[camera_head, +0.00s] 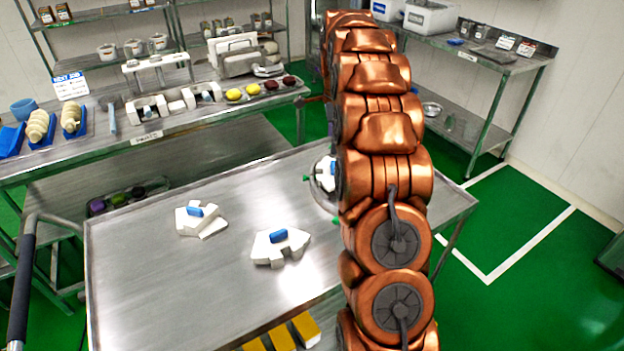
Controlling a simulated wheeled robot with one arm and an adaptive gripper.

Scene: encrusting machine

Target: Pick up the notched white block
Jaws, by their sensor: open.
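A white block (264,252) with notched edges lies on the steel table, with a blue piece (278,236) on top. Another white, angular block group (212,228) with a blue piece (195,211) lies further back and left. A third white part (325,176) with blue on it shows at the table's right, partly hidden by my arm. Several white blocks with cut-outs (146,108) also stand on the back bench. I cannot tell which is the one named. My copper arm rises at the right; my gripper is not visible.
The steel table (135,265) has bare room at left and front. Yellow blocks (306,329) sit below its front edge. The back bench (190,122) holds yellow and dark round items and blue trays. A shelf (470,62) with bins stands at back right.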

